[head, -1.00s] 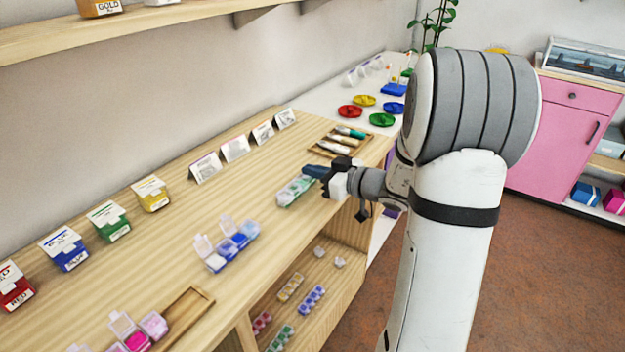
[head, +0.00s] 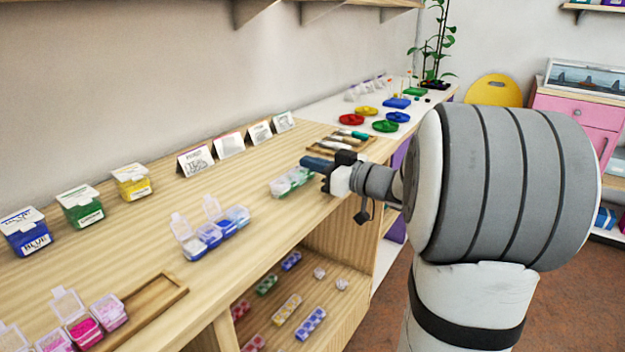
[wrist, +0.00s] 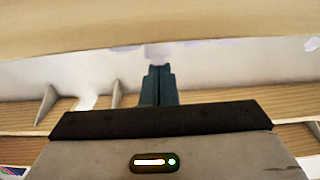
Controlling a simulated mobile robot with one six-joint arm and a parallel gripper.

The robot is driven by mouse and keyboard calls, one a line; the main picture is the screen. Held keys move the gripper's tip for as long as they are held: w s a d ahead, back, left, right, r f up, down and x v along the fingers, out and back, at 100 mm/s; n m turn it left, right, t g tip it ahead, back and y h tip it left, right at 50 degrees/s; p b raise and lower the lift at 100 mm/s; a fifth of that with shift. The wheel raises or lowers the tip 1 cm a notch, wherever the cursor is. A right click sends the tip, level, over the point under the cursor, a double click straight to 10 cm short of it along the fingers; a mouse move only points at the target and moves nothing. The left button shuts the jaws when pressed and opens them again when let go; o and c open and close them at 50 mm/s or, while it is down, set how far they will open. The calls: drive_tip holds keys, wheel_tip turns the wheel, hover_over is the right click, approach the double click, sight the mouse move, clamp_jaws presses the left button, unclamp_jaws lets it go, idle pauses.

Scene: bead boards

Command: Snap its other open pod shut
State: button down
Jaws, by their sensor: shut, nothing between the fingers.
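A green pod strip (head: 287,184) lies near the front edge of the wooden bench; no raised lid shows clearly on it. My gripper (head: 306,163) is just above and beyond its right part, its dark fingers together and empty. I cannot tell whether they touch the strip. The shut fingers also show in the wrist view (wrist: 160,72), with a pale blurred patch beyond their tips. A blue pod strip (head: 213,240) lies further left, with two clear lids standing up. A pink pod strip (head: 84,330) at the lower left also has raised lids.
Blue (head: 26,236), green (head: 82,211) and yellow (head: 132,185) bead boxes stand along the wall, then several white cards. A wooden tray (head: 165,296) lies by the pink strip. A pen tray (head: 333,146) is behind my gripper. More strips sit on the shelf below.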

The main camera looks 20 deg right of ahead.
drive_tip(key=shift+f+b, duration=0.55)
drive_tip(key=shift+b, duration=0.7)
drive_tip(key=b, duration=0.3)
drive_tip(key=shift+s+d+f+t+y+b, duration=0.1)
drive_tip(key=shift+s+f+t+y+b, duration=0.1)
drive_tip(key=shift+f+t+y+b, duration=0.15)
drive_tip(key=shift+s+r+b, duration=0.1)
drive_tip(key=shift+b, duration=1)
drive_tip(key=shift+r, duration=0.2)
